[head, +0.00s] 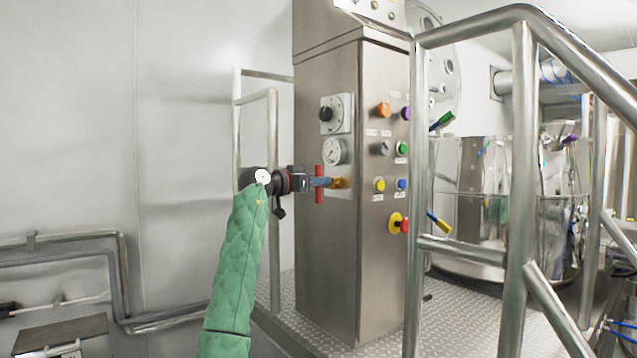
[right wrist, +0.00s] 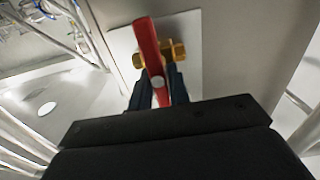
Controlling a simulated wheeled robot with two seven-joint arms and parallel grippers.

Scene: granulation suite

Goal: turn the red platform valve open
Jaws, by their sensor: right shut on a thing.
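The red platform valve has a red lever handle (head: 319,194) and a brass body (head: 338,183) on the narrow left face of the steel cabinet. The handle stands upright in the head view. My right gripper (head: 320,181) reaches it from the left, at the end of my green-sleeved arm. In the right wrist view, the red handle (right wrist: 148,45) passes between the fingers of my right gripper (right wrist: 160,88), which is shut on it. The brass body (right wrist: 179,52) shows just behind the handle. Part of the handle is hidden by the fingers. My left gripper is out of view.
The steel cabinet (head: 330,265) carries a gauge (head: 333,152) and a black knob (head: 326,114) above the valve, with coloured buttons on its right face. Steel railings (head: 520,190) stand to the right. Wall pipes (head: 75,257) run at the lower left.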

